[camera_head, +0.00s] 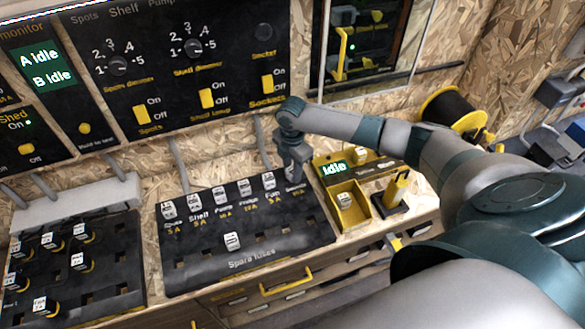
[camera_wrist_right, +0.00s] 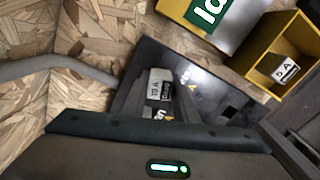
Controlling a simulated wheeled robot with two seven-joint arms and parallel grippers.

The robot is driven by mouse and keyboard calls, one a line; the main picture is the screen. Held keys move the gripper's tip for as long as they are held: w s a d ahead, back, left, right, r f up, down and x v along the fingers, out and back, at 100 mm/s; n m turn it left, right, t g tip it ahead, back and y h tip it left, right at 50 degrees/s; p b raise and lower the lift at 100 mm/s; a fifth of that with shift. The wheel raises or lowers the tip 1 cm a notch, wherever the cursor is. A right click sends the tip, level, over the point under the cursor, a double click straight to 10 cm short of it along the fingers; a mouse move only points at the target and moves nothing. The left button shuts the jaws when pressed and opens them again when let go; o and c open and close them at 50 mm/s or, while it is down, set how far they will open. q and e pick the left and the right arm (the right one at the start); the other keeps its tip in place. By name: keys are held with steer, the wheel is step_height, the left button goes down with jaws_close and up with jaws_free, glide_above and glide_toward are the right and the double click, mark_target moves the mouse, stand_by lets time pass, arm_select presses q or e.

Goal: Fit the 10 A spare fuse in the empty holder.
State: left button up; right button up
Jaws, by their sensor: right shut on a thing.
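The black fuse panel (camera_head: 215,215) lies on the bench, with a row of white labelled fuses along its top and a "Spare fuses" row below. My right gripper (camera_head: 294,178) points down at the right end of the top row, by the "Sockets" label. In the right wrist view it is shut on a white fuse (camera_wrist_right: 160,84), whose label seems to read 10 A. The fuse is at the panel; I cannot tell if it is fully seated. One white fuse (camera_head: 232,241) sits in the spare row; its rating is too small to read. My left gripper is not in view.
A yellow tester (camera_head: 331,169) reading "Idle" stands right of the panel; its yellow bin (camera_head: 362,208) holds a fuse marked 5 A in the right wrist view (camera_wrist_right: 286,70). A yellow-handled tool (camera_head: 397,188) stands beside it. Another black panel (camera_head: 110,265) is at left.

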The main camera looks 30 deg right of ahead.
stand_by(0.4)
steer(key=o, duration=1.6)
step_height(320, 180, up, 9)
steer(key=p, duration=0.8)
steer(key=shift+p, duration=0.35)
